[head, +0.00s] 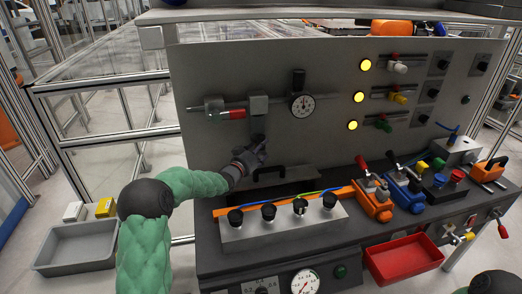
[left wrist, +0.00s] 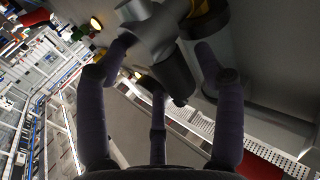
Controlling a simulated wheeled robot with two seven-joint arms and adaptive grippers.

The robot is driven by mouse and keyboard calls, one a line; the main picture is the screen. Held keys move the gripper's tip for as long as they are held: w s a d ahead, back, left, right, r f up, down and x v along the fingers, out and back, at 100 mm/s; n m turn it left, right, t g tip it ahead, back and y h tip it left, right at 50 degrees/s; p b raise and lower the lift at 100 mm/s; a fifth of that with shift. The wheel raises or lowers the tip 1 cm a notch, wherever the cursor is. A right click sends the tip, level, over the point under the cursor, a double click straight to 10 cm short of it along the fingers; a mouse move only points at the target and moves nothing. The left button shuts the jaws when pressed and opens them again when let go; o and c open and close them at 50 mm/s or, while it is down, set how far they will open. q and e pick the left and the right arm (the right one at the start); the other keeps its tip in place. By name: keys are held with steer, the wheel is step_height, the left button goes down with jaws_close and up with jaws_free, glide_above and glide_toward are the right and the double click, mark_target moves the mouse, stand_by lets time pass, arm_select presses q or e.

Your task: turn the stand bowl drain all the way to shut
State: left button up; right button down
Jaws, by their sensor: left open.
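On the upright grey panel (head: 330,160), a pipe line carries a grey filter block (head: 258,105) between a red-handled valve (head: 232,114) and a round dial gauge (head: 302,105). My left gripper (head: 256,148) is just below the block and hides much of its underside. In the left wrist view, a dark cylindrical bowl (left wrist: 174,72) hangs from the grey fitting (left wrist: 153,32), with a small dark drain piece (left wrist: 181,101) at its end. My open left fingers (left wrist: 160,95) stand around the bowl, apparently apart from it. The drain's setting cannot be told.
Below my left gripper is a black handle (head: 283,170) and a block with several black knobs (head: 268,211). Orange and blue valve units (head: 373,198) stand to the right. A red tray (head: 404,260) is at the front; a grey bin (head: 75,248) is at left.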

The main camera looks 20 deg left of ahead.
arm_select(q)
steer(key=shift+w+d, duration=0.15)
steer(key=shift+w, duration=0.4)
jaws_close()
steer(key=shift+r, duration=0.1)
